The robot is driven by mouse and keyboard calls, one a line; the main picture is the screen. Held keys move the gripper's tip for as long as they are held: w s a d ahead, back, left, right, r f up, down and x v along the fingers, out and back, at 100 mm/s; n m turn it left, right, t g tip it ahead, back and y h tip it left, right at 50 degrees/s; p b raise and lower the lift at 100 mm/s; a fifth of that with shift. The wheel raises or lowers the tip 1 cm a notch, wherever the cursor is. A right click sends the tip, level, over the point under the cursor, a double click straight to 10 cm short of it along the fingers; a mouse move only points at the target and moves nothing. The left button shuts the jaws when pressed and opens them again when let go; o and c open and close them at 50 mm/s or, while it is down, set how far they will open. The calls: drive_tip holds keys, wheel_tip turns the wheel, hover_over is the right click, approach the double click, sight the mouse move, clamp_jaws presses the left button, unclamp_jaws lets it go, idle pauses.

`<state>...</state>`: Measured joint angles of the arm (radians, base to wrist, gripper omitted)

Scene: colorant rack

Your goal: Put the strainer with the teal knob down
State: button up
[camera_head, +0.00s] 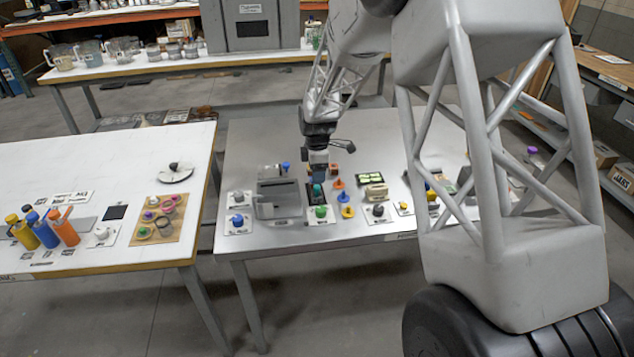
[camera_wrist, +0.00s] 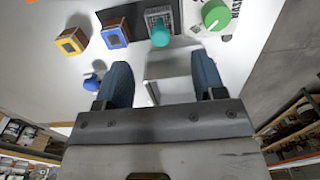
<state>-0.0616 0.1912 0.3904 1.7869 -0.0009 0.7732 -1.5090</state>
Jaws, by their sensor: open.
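The strainer with the teal knob (camera_wrist: 160,36) shows in the wrist view just beyond my fingertips, a pale slotted part beside its knob. It appears to rest on or over a dark pad (camera_wrist: 140,20). In the head view its teal knob (camera_head: 317,188) shows small on the grey table, just below my gripper (camera_head: 318,168). In the wrist view my gripper (camera_wrist: 163,72) is open, its two dark fingers apart. The knob lies ahead of the gap and looks clear of both fingers. The strainer's underside is hidden.
A grey machine (camera_head: 279,195) stands close left of my gripper. A green knob (camera_head: 320,211) on a white card sits in front. Orange and yellow pieces (camera_head: 347,211) stand to the right. A white table (camera_head: 60,160) with bottles is at left, across a gap.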

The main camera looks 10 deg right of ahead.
sight(317, 187)
drive_tip(key=shift+r, duration=1.75)
drive_tip(key=shift+r, duration=0.1)
drive_tip(key=s+d+r+m+t, duration=0.1)
drive_tip(key=s+d+r+m, duration=0.1)
drive_tip(key=s+r+m, duration=0.55)
drive_tip(key=s+d+r+m, duration=0.1)
drive_tip(key=s+r+m, duration=0.1)
drive_tip(key=s+r, duration=1)
drive_tip(key=s+d+f+m+t, duration=0.1)
drive_tip(key=s+m, duration=0.7)
drive_tip(key=s, duration=1.9)
drive_tip(key=shift+d+f+m+t, duration=0.2)
drive_tip(key=shift+d+m+t, duration=0.15)
drive_tip(key=shift+d, duration=0.2)
